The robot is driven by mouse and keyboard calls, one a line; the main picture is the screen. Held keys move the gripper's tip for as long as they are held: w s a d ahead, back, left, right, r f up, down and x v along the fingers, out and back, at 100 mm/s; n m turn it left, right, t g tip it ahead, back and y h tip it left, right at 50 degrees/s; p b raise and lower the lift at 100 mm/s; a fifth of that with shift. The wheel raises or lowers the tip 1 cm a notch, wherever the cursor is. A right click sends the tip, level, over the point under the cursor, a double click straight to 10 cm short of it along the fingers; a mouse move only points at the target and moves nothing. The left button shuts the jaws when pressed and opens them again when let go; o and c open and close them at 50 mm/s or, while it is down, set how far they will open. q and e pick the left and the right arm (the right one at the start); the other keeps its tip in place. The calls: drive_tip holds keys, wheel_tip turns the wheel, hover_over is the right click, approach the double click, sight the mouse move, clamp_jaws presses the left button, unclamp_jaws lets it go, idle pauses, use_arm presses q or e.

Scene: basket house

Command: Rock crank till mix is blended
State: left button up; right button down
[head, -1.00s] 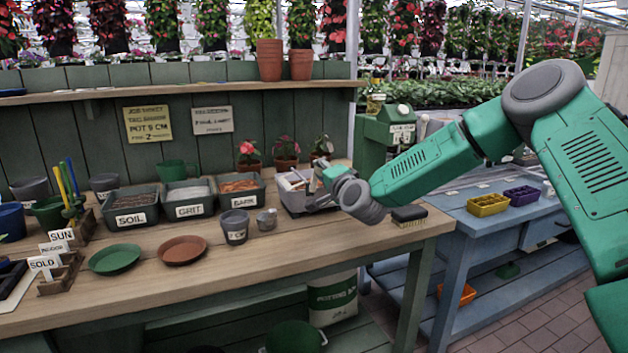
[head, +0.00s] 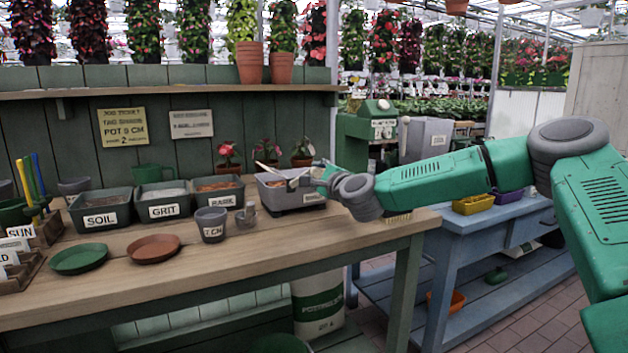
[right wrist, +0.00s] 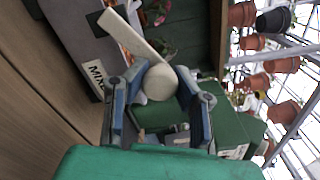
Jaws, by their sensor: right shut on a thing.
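The grey mixing box (head: 312,197) stands at the right end of the wooden bench. In the right wrist view its wall carries a MIX label (right wrist: 97,77). A pale crank arm (right wrist: 132,35) reaches over the box and ends in a round cream knob (right wrist: 160,83). My right gripper (head: 318,178) is at the right side of the box. The wrist view shows its two fingers (right wrist: 157,88) closed around the knob from both sides. The mix inside is mostly hidden; a little brown shows beside the crank. My left gripper is not in view.
Bins of soil (head: 101,208), grit (head: 163,202) and bark (head: 219,191) stand left of the box. A grey pot (head: 211,225) and a small metal cup (head: 247,214) stand in front. Two saucers lie further left.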

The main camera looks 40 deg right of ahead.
drive_tip(key=shift+a+f, duration=0.15)
drive_tip(key=shift+f, duration=0.2)
drive_tip(key=c, duration=1.2)
unclamp_jaws()
drive_tip(key=shift+s+r, duration=0.1)
drive_tip(key=shift+s, duration=0.05)
drive_tip(key=shift+r, duration=0.2)
drive_tip(key=v, duration=1.1)
drive_tip(key=shift+s, duration=0.4)
drive_tip(key=shift+f, duration=0.1)
